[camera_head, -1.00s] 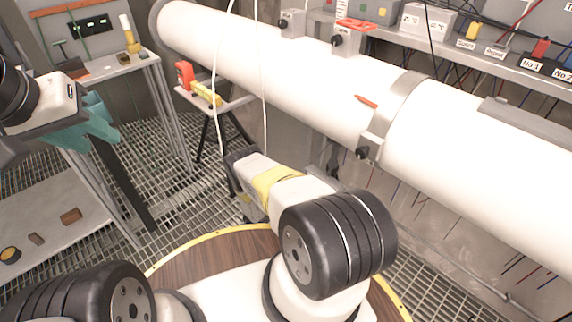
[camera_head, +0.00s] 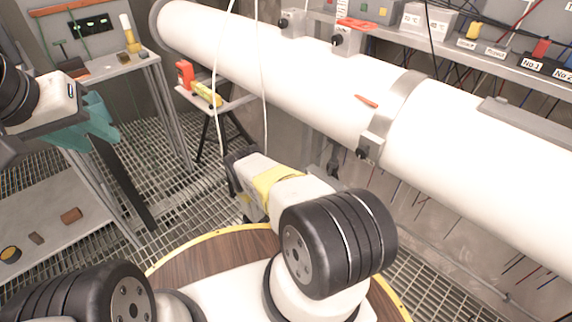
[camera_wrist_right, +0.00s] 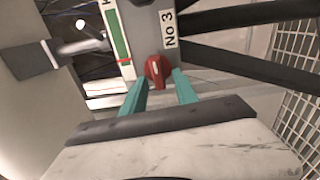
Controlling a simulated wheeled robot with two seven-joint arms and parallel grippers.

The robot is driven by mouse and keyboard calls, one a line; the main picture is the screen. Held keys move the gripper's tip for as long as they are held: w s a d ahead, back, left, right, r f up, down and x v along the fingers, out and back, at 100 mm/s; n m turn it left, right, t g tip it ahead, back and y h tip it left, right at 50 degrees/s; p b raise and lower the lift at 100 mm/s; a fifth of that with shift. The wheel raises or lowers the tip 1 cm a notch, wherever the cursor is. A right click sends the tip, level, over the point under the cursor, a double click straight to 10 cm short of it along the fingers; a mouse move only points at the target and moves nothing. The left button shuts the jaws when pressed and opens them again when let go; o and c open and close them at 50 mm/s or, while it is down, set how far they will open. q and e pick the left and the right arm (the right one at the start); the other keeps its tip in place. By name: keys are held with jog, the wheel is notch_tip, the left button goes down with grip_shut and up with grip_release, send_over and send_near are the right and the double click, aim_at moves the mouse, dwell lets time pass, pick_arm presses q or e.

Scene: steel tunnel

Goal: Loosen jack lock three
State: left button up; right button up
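A red knob (camera_wrist_right: 157,70), upright with a pale mark, sits beside a white label reading No 3 (camera_wrist_right: 169,28) in the right wrist view. My right gripper (camera_wrist_right: 160,79) has its teal fingers apart, one on each side of the knob. I cannot tell whether they touch it. In the head view my right arm covers this gripper and no No 3 label shows. My left gripper (camera_head: 102,122), with teal fingers spread, hangs empty at the left above the floor grating, far from the knob.
A thick white pipe (camera_head: 300,80) crosses the head view. Behind it, a shelf carries boxes labelled No 1 (camera_head: 533,64) and No 2. A small stand (camera_head: 232,102) holds red and yellow items. In the right wrist view, dark bars (camera_wrist_right: 250,68) run close right of the knob.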

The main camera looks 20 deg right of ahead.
jog(key=v, duration=0.7)
jog(key=shift+a, duration=0.4)
jog(key=shift+s, duration=0.1)
